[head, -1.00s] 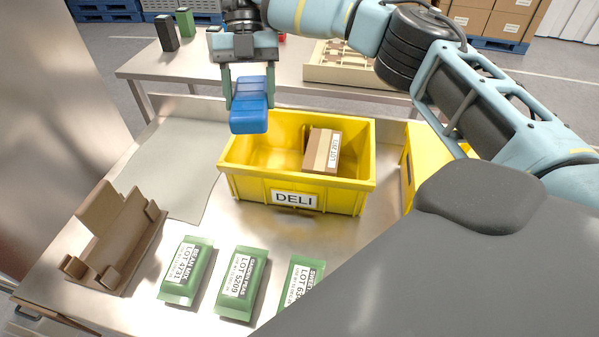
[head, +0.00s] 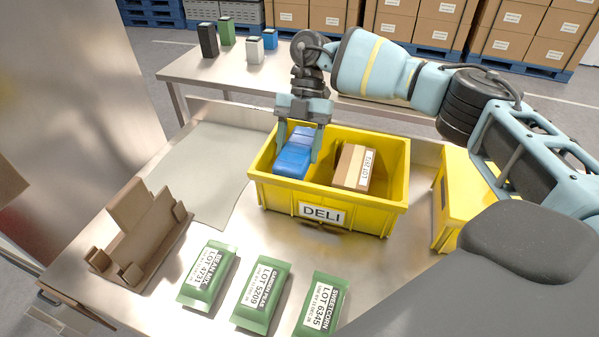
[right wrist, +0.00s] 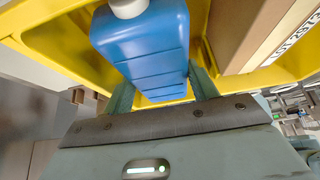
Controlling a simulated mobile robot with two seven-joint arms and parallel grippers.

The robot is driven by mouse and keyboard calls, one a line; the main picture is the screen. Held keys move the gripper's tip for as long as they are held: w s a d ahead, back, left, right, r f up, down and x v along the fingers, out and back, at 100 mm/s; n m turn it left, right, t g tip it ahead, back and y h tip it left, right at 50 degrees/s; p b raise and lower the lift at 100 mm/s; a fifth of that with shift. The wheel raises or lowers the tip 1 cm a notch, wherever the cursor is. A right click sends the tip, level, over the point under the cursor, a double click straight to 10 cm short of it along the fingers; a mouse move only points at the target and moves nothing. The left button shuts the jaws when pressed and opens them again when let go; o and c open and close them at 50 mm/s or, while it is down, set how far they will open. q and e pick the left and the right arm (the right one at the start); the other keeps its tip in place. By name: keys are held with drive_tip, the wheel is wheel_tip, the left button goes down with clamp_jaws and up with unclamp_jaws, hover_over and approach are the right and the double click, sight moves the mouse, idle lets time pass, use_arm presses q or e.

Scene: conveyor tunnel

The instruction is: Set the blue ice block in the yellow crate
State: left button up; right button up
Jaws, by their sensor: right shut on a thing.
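The blue ice block (head: 292,158) is between the fingers of my right gripper (head: 299,145), which is shut on it. It is inside the left part of the yellow crate (head: 324,212), which has a DELI label on its front. In the right wrist view the blue ice block (right wrist: 145,45) has a white cap, and the right gripper (right wrist: 160,95) has a finger on each side of it. The yellow crate's wall (right wrist: 60,30) shows around it. I cannot tell whether the block touches the crate floor. My left gripper is not in view.
A cardboard box (head: 352,167) stands in the crate's right part, beside the block. Green LOT packets (head: 208,274) and a brown cardboard holder (head: 140,235) lie in front. A second yellow container (head: 455,200) stands at right. A bare mat (head: 200,170) lies left of the crate.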

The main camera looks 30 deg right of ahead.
wheel_tip(320, 180, down, 2)
drive_tip(key=shift+f, duration=2.85)
drive_tip(key=o, duration=1.2)
drive_tip(key=shift+f, duration=0.1)
drive_tip(key=shift+o, duration=0.2)
